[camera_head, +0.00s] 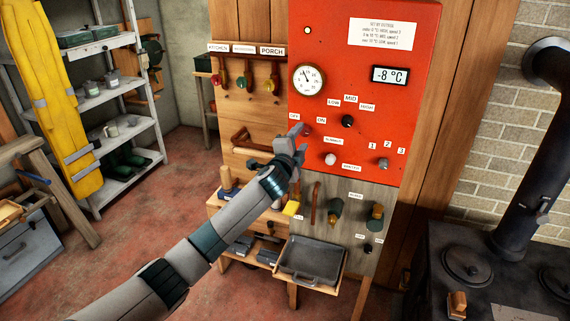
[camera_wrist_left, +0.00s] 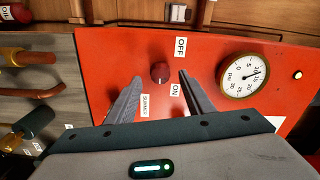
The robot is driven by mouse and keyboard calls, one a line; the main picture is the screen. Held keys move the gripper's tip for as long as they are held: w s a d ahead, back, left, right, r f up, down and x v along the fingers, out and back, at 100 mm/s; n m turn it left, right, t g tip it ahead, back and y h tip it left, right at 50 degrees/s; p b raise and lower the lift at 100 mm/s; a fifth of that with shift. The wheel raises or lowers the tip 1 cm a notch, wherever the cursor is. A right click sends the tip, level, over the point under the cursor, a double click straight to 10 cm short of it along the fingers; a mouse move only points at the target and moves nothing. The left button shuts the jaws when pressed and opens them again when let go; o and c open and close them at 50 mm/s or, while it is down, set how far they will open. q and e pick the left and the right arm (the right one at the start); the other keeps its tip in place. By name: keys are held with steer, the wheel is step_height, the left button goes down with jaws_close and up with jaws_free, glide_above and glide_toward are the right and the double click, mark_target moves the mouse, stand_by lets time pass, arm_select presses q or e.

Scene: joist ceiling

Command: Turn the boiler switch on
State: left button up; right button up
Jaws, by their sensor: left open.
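The boiler panel is a red board (camera_head: 350,60) on a wooden wall. Its dark red round switch knob (camera_wrist_left: 159,72) sits between an OFF label (camera_wrist_left: 181,47) and an ON label (camera_wrist_left: 176,90) in the left wrist view. My left gripper (camera_head: 297,137) is at the panel's left edge, by the OFF and ON labels, and partly hides the knob in the head view. In the left wrist view its fingers (camera_wrist_left: 160,82) are open, one on each side of the knob. Contact with it cannot be told. My right gripper is not in view.
The panel also carries a round gauge (camera_head: 310,79), a -8 °C display (camera_head: 390,75), a black knob (camera_head: 348,121) and a white knob (camera_head: 330,158). Below are pipes, valves and a grey tray (camera_head: 312,262). A black stove (camera_head: 490,270) stands at right.

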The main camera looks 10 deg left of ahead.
arm_select(q)
steer(key=s+a+b, duration=0.2)
steer(key=s+b, duration=0.1)
steer(key=s, duration=1.1)
steer(key=shift+s+b, duration=0.25)
steer(key=shift+b, duration=0.05)
steer(key=shift+f, duration=0.1)
